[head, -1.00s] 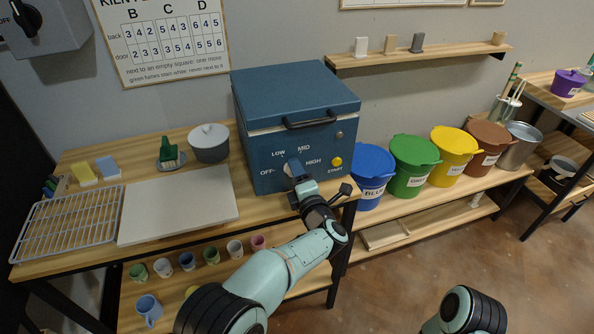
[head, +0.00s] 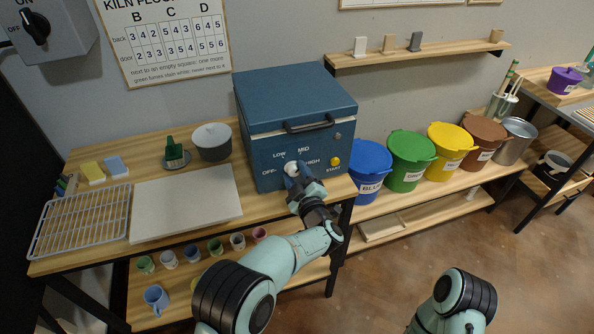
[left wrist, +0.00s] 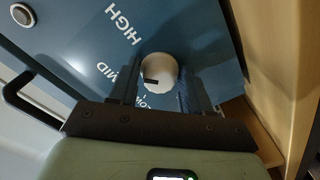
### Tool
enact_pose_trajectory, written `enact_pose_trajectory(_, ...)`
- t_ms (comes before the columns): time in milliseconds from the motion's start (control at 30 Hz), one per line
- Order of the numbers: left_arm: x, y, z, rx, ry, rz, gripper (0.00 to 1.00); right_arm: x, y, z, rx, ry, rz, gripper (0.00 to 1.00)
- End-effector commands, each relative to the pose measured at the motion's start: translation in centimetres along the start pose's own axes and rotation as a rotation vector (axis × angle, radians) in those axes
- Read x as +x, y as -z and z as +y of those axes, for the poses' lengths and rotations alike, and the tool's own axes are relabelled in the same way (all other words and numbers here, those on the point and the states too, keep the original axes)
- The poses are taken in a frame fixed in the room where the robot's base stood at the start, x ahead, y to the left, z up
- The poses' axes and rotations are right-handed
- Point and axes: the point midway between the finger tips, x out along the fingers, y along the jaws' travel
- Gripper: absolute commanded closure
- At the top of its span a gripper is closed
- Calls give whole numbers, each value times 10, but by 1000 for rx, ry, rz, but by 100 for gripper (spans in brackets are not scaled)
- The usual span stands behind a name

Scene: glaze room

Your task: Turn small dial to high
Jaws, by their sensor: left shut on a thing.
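The small dial (head: 290,167) is a white round knob on the front of the blue kiln (head: 296,115), with OFF, LOW, MID and HIGH printed around it. My left gripper (head: 294,174) is at the dial and partly covers it in the head view. In the left wrist view the dial (left wrist: 160,67) sits between the two dark fingers of my left gripper (left wrist: 158,84), which are shut on it. A short dark mark on the dial is on the side toward MID and LOW; its exact setting is hard to tell. My right gripper is out of view.
A yellow START button (head: 335,161) is right of the dial. The kiln's handle (head: 308,125) sticks out above it. A white board (head: 188,203) lies on the table to the left. A blue bucket (head: 369,166) stands close on the right, with several others beyond.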

Motion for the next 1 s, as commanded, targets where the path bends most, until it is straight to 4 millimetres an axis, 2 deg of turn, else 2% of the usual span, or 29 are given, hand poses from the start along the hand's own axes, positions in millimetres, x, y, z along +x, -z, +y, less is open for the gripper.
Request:
enact_pose_trajectory(600, 0, 2, -1, 561, 0, 2, 82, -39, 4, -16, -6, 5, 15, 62)
enact_pose_trajectory(1000, 0, 2, -2, 762, 0, 2, 82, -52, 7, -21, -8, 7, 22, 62)
